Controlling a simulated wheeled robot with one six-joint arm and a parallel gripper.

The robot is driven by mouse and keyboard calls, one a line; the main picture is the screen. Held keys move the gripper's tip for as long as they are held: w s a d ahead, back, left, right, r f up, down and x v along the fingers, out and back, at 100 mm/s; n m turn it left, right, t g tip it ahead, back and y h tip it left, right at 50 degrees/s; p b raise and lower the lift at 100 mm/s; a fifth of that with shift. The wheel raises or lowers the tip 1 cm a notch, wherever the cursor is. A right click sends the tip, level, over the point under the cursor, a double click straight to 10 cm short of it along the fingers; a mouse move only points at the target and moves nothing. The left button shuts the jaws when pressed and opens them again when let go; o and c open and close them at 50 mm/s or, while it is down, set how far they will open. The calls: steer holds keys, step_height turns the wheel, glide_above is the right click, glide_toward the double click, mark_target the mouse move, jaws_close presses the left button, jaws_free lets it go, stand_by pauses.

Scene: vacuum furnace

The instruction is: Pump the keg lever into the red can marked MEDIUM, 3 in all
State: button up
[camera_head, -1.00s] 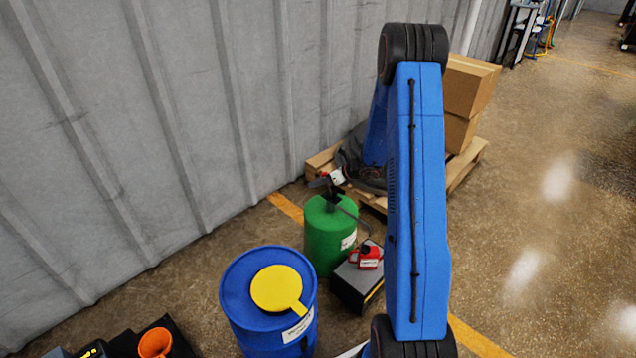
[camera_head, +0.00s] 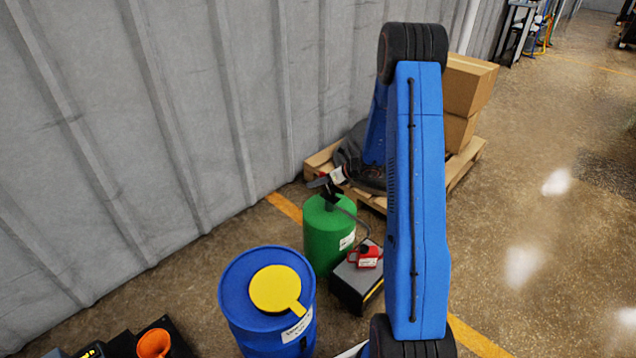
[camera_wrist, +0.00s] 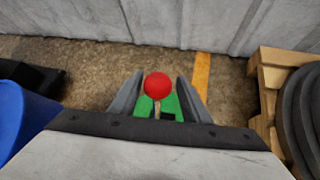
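The green keg (camera_head: 328,236) stands on the floor near the wall, with a dark pump lever on its top. The lever's red ball knob (camera_wrist: 157,85) shows between my gripper's fingers in the wrist view, with the green keg top below it. My gripper (camera_wrist: 159,98) is open, with a finger on each side of the knob and a narrow gap to each. In the head view my gripper (camera_head: 319,183) is small, at the keg's top, and hides the knob. A red can (camera_head: 367,256) with a label too small to read sits on a dark box (camera_head: 350,284) beside the keg.
A blue drum (camera_head: 240,310) with a yellow lid (camera_head: 276,289) stands in front of the keg. An orange funnel-like piece (camera_head: 154,344) is at bottom left. A wooden pallet (camera_head: 464,166) with cardboard boxes (camera_head: 470,88) lies behind. Open floor is at right.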

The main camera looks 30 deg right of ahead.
steer(key=v, duration=1.7)
steer(key=shift+s, duration=0.25)
steer(key=shift+d, duration=0.1)
steer(key=s+a+r+n+g, duration=0.2)
steer(key=s+a+r+n, duration=0.55)
steer(key=a, duration=0.35)
steer(key=s+a+r+n+g, duration=0.3)
steer(key=s+a+r+n, duration=0.45)
steer(key=a, duration=0.25)
steer(key=s+a+r+n+h, duration=0.1)
steer(key=s+r+n+h, duration=0.1)
steer(key=s+n, duration=0.6)
steer(key=s+a+r+n+t+h, duration=0.1)
steer(key=s+r+n+h, duration=0.2)
steer(key=s+n, duration=0.5)
steer(key=s+h, duration=0.1)
steer(key=s, duration=0.5)
steer(key=shift+a+t+h, duration=0.3)
steer(key=shift+a, duration=0.05)
steer(key=shift+s+r, duration=0.1)
steer(key=shift+r, duration=0.05)
